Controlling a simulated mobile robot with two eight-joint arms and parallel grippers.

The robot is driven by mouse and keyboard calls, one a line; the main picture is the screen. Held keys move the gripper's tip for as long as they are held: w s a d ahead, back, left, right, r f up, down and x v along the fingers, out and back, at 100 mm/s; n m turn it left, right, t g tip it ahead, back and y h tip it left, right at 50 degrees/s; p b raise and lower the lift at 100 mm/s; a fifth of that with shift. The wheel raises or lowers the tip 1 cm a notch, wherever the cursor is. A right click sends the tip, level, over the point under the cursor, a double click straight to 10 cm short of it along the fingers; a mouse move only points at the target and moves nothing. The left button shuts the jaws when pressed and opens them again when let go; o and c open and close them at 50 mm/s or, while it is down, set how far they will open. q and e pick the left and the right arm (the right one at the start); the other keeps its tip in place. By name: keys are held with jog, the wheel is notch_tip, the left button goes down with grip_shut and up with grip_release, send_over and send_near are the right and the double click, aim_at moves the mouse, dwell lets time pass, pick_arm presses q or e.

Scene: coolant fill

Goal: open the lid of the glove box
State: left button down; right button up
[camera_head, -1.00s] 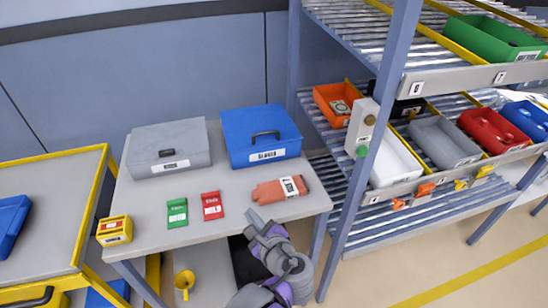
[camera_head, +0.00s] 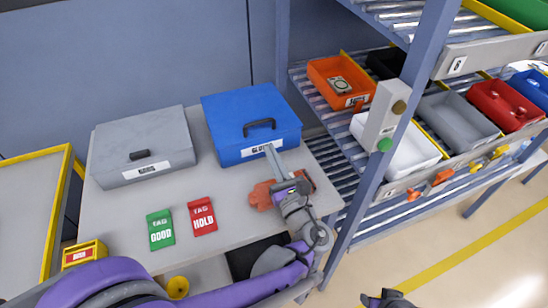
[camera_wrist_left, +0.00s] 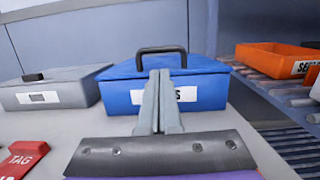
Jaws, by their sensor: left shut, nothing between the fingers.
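The blue glove box (camera_head: 240,112) stands at the back of the table with its lid down. It has a dark handle (camera_head: 259,126) on the front part of its lid and a white label partly hidden by my fingers. My left gripper (camera_head: 271,150) is shut and empty, its fingers pointing at the front of the box. In the left wrist view, the fingertips (camera_wrist_left: 160,73) overlap the box (camera_wrist_left: 205,95) just below the handle (camera_wrist_left: 161,50). I cannot tell whether they touch it. A dark piece at the lower edge may be my right gripper (camera_head: 386,299); its jaws are unclear.
A grey box (camera_head: 140,140) stands left of the blue one. An orange glove (camera_head: 262,193) lies partly under my left gripper. A green tag (camera_head: 160,230) and red tag (camera_head: 202,216) lie in front. A rack post (camera_head: 385,130) and bins stand to the right.

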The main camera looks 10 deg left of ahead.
pick_arm(q)
jog(key=x, duration=0.6)
